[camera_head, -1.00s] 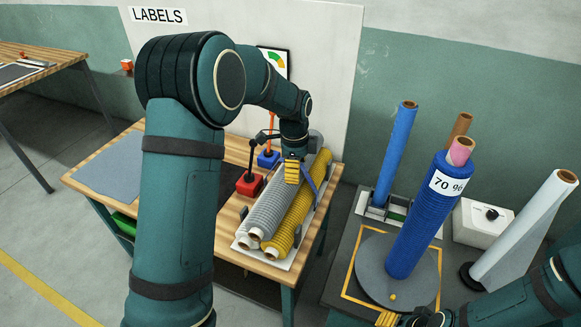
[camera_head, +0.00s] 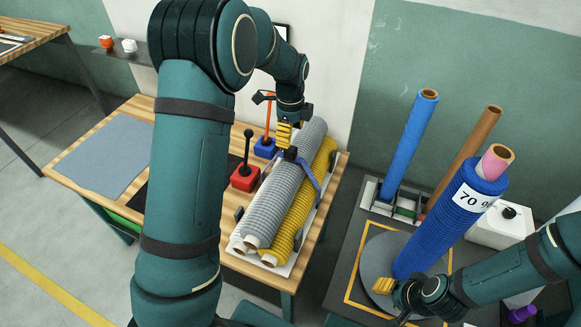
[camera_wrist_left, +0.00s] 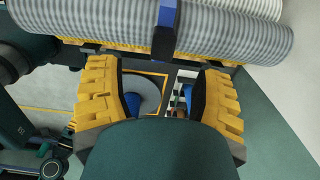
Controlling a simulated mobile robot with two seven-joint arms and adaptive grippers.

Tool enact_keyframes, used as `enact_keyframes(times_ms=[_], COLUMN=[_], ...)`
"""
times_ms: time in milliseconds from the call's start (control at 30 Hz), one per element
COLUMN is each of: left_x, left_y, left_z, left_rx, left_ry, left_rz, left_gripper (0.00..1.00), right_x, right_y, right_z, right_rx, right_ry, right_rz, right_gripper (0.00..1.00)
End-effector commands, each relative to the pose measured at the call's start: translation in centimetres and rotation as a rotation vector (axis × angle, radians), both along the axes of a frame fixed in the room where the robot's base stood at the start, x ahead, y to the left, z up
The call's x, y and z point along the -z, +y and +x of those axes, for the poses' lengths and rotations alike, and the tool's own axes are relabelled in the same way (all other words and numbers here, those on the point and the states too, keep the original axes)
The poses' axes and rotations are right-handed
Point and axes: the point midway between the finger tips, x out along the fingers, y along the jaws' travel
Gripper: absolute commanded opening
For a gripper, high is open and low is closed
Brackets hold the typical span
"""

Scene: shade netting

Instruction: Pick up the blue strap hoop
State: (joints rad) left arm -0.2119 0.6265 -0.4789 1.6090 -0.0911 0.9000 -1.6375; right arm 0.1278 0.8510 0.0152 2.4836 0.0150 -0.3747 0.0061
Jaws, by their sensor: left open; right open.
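The blue strap hoop (camera_head: 309,174) lies across the bundle of netting rolls on the wooden bench. It also shows as a blue band (camera_wrist_left: 168,14) at the top of the left wrist view, with a dark block (camera_wrist_left: 163,43) at its lower end. The bundle has grey rolls (camera_head: 270,200) and a yellow roll (camera_head: 303,210). My left gripper (camera_head: 284,134) is open and empty at the rolls' far part, close to the strap. In the left wrist view its yellow fingers (camera_wrist_left: 158,75) stand apart below the dark block. My right gripper (camera_head: 388,288) is open beside the big blue roll.
Red and blue blocks with upright handles (camera_head: 246,177) stand left of the rolls. The big blue roll (camera_head: 440,225) stands on a round plate (camera_head: 377,258) at the right, with a slim blue roll (camera_head: 410,145) behind. A grey mat (camera_head: 108,153) lies clear on the bench.

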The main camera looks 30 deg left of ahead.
Motion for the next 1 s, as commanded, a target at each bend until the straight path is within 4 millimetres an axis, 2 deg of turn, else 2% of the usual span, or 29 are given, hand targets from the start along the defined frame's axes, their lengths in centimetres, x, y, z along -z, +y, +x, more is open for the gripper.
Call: enact_keyframes(times_ms=[100,367,700,967,1000], left_x=[1.6,3.0,7.4,7.6,7.6], left_y=[0.0,0.0,0.1,0.1,0.1], left_z=[0.0,0.0,0.3,0.3,0.3], left_rx=[-0.002,-0.001,-0.001,-0.001,-0.001], left_ry=[0.002,0.001,0.002,0.000,0.000], left_rz=[0.000,0.000,0.000,-0.001,-0.001], left_gripper=[0.67,0.67,0.67,0.68,0.54], right_x=[0.2,0.3,0.7,0.7,0.7], right_y=[0.0,0.1,0.1,0.1,0.1], right_z=[-0.1,-0.1,-0.3,-0.3,-0.3], right_rx=[-0.002,-0.003,-0.005,-0.005,-0.005], right_ry=[0.002,0.002,0.005,0.005,0.005], right_rz=[0.000,0.001,0.001,0.001,0.001], right_gripper=[0.47,0.47,0.47,0.47,0.47])
